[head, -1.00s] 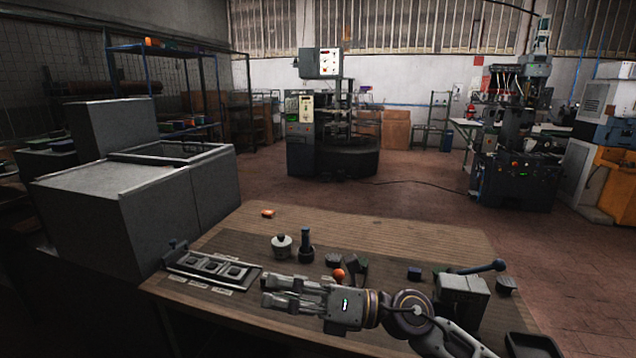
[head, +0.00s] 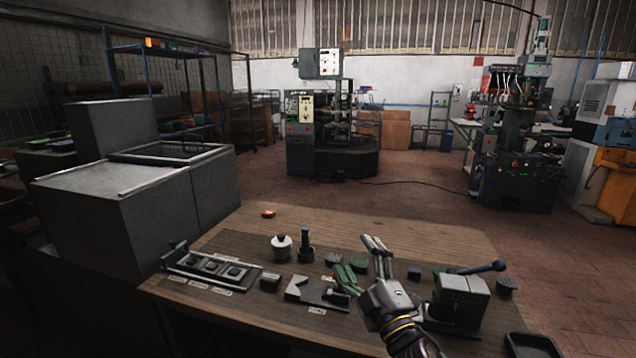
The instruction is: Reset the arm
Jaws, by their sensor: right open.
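My right gripper (head: 366,258) is over the wooden table, fingers pointing away toward the far edge. Its fingers are spread apart with nothing between them. My right arm comes in from the bottom of the head view. A grey metal fixture (head: 303,289) with a dark block lies on the table just left of the gripper. My left gripper is not in view.
The table (head: 400,229) also holds a slotted tray (head: 188,270), a round pot (head: 281,247), a dark upright tool (head: 305,247), a lever press (head: 462,298), a dark bin (head: 532,346) and an orange piece (head: 267,213). The table's far part is mostly clear.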

